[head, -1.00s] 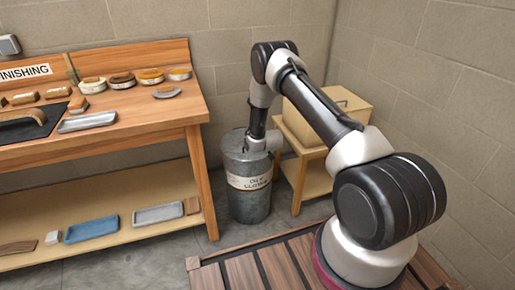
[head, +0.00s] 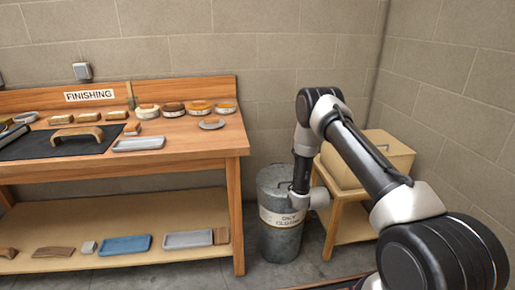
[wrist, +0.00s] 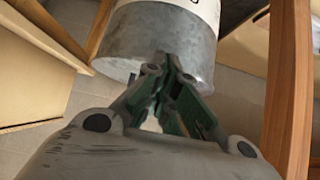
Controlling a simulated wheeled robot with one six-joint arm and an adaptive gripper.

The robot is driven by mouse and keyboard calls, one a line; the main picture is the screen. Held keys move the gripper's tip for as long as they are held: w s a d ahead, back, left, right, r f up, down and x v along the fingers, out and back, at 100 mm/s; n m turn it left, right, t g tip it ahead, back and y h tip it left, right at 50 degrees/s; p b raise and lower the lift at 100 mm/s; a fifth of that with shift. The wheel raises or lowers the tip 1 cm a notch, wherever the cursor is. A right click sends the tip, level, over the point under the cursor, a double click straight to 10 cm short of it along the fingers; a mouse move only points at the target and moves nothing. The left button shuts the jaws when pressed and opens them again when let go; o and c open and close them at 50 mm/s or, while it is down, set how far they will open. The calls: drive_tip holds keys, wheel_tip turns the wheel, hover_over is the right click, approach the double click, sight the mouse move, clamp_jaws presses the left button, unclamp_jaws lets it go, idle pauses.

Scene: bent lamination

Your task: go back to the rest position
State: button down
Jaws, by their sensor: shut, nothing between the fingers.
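My gripper (wrist: 163,68) shows in the wrist view with its green-sided fingers together and nothing between them. It is in front of a grey metal bin (wrist: 150,40), whose label is cut off at the top edge; I cannot tell whether they touch. In the head view my arm reaches down to the lidded bin (head: 281,240), marked as an oily-cloth bin, and partly covers it. The fingers are hidden in that view.
A wooden workbench (head: 190,145) marked FINISHING stands left, with pads, tins, trays and a curved wooden piece on a dark mat (head: 25,147). Its lower shelf (head: 120,215) holds trays and blocks. A small table (head: 350,215) with a box (head: 390,150) stands right of the bin, near the walls.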

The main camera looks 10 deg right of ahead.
drive_tip(key=s+f+g, duration=0.4)
drive_tip(key=s+g, duration=0.3)
drive_tip(key=s, duration=0.7)
drive_tip(key=s+d+r, duration=0.1)
drive_tip(key=s+r, duration=0.9)
drive_tip(key=r, duration=0.8)
drive_tip(key=s+r+t, duration=0.1)
drive_tip(key=s+r, duration=1)
drive_tip(key=r, duration=0.7)
drive_tip(key=s+d+r, duration=0.1)
drive_tip(key=s+r, duration=0.9)
drive_tip(key=r, duration=0.9)
drive_tip(key=shift+s+d+t, duration=0.3)
